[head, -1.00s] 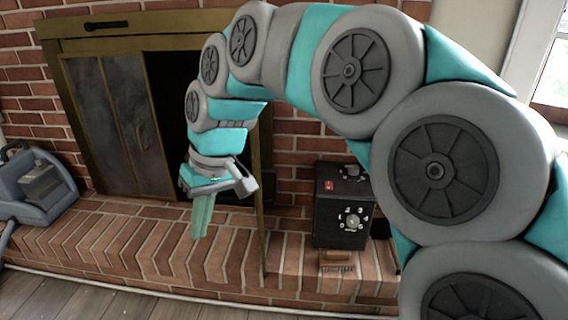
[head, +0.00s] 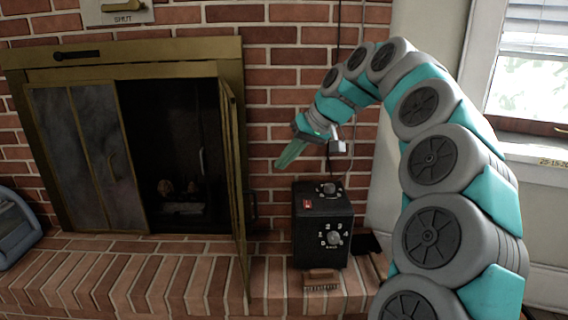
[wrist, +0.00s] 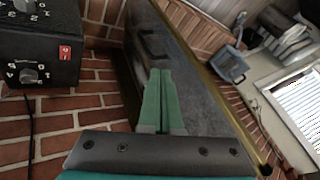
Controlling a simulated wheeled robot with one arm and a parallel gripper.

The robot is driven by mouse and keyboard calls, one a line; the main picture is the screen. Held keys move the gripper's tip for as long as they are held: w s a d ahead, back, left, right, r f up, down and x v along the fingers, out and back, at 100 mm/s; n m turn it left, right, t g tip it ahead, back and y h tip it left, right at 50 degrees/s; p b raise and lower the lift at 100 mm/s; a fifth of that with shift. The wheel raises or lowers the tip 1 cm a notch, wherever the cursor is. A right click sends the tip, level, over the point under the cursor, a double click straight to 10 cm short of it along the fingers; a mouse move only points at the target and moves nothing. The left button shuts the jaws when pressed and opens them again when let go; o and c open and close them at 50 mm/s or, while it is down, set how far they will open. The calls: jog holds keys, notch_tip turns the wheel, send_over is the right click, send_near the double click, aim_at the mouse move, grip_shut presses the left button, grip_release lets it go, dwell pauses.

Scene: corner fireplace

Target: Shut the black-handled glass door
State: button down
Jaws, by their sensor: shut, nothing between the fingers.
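The black-handled glass door (head: 237,180) stands open at the right side of the fireplace, swung outward and seen nearly edge-on in the head view. In the wrist view its grey glass panel (wrist: 195,85) in a brass frame fills the middle, with the black handle (wrist: 153,42) just beyond my fingertips. My gripper (head: 283,160) is shut and empty, on the right side of the open door, above the black box. Its green fingers also show in the wrist view (wrist: 159,76), pointing at the door. I cannot tell whether they touch it.
A black box with dials (head: 322,222) sits on the brick hearth (head: 130,275) right of the door, with a brown brush (head: 321,279) in front. Left glass panels (head: 75,160) cover part of the firebox. A blue-grey object (head: 12,230) stands at far left.

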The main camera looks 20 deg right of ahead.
jog(key=w+a+f, duration=0.3)
jog(key=a+f, duration=0.3)
jog(key=a, duration=0.1)
jog(key=shift+w+a, duration=0.15)
jog(key=shift+a, duration=0.05)
